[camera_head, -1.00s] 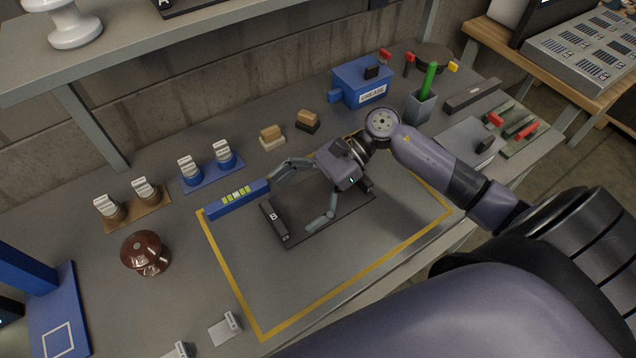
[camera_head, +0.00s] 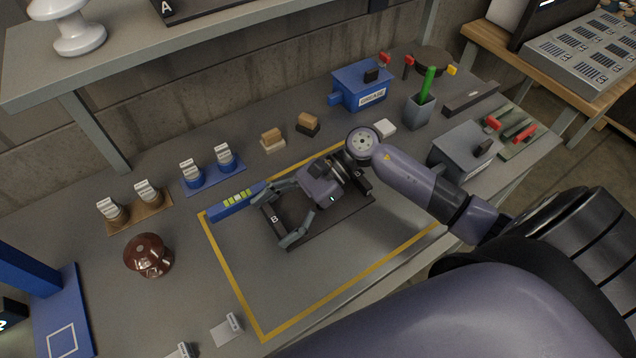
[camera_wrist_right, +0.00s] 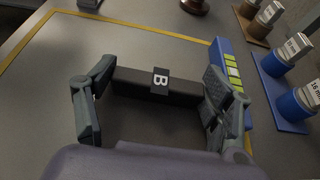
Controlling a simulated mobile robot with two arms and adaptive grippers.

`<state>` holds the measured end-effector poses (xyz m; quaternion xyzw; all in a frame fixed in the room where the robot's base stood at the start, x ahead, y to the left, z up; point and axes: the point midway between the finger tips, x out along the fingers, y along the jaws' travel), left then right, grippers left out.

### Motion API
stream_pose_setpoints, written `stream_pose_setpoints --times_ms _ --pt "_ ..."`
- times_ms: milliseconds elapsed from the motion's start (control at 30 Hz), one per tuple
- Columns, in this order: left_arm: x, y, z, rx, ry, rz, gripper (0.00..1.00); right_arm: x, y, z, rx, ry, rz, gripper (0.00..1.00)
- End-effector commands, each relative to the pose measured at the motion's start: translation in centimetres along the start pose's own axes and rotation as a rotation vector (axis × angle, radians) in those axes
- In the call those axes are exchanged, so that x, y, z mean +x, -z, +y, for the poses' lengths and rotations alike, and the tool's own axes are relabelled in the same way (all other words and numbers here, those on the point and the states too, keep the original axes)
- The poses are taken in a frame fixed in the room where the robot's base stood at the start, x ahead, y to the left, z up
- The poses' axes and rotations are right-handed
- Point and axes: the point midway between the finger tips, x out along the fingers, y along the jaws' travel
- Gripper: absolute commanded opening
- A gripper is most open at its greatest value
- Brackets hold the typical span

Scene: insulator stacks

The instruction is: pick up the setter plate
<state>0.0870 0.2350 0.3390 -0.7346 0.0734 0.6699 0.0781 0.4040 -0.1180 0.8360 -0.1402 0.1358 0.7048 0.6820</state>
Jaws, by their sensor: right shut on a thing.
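The setter plate (camera_head: 338,219) is a flat dark plate with a raised bar at each end, lying inside the yellow outline on the bench. Its left bar carries a white "B" label, which also shows in the right wrist view on the plate (camera_wrist_right: 185,87). My right gripper (camera_head: 273,214) is over the left end of the plate, with one finger at each end of the labelled bar. In the right wrist view my right gripper (camera_wrist_right: 155,92) is shut on that bar. The gripper and wrist hide part of the plate's middle. My left gripper is not in view.
A blue bar with green-yellow marks (camera_head: 237,202) lies close beside the far finger. A brown insulator (camera_head: 148,256) stands to the left. A blue box (camera_head: 362,85) and a grey box (camera_head: 462,148) stand behind and right. The front of the yellow outline is clear.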

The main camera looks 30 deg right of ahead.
Motion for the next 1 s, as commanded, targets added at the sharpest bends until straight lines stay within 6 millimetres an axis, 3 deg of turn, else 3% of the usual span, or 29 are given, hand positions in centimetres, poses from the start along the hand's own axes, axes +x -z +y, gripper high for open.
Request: stream_pose_setpoints --times_ms 667,1000 --pt "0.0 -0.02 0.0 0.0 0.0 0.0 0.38 -0.01 0.02 0.01 0.001 0.0 0.0 0.25" --pt "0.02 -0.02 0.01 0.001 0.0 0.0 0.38 -0.17 -0.35 -0.06 -0.002 0.001 -0.001 0.24"
